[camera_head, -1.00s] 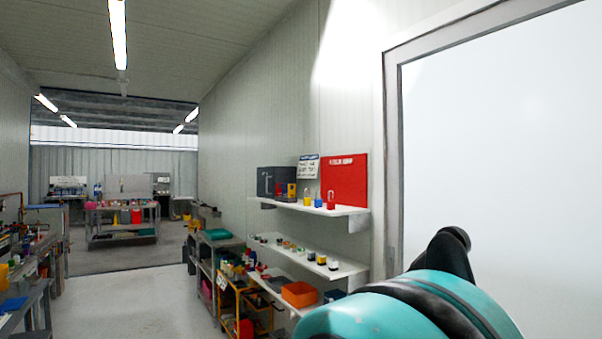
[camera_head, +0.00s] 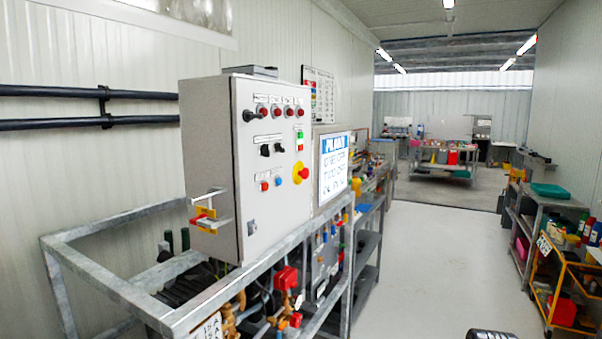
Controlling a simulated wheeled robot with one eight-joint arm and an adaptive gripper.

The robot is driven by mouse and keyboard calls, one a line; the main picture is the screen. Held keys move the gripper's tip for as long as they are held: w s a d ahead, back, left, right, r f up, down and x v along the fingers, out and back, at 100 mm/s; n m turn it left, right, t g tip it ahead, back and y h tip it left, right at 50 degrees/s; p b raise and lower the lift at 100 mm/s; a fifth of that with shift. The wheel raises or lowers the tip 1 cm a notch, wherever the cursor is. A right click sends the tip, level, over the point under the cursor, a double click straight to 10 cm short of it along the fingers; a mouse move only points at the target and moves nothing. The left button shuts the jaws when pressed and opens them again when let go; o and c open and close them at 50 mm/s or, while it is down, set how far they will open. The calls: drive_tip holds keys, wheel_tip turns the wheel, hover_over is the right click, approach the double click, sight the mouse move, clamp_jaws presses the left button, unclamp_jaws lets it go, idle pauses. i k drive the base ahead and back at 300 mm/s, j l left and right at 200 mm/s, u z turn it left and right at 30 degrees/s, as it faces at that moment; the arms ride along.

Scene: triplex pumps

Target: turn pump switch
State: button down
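A light grey control cabinet (camera_head: 235,190) stands on a metal frame left of centre. Its front carries a black rotary switch (camera_head: 250,116) at the upper left and a pair of small black switches (camera_head: 272,149) below. I cannot tell which one is the pump switch; the labels are too small to read. A row of red lamps or buttons (camera_head: 276,110) runs along the top. My gripper is not recognisable in view; a small black ridged part shows at the bottom edge.
The galvanised frame (camera_head: 110,283) juts out below and left of the cabinet, with pipes and red fittings (camera_head: 286,278) under it. The aisle floor (camera_head: 430,250) is clear. An orange cart (camera_head: 560,290) and shelves stand at the right.

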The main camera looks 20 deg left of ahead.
sight(265, 149)
drive_tip(key=u, duration=1.05)
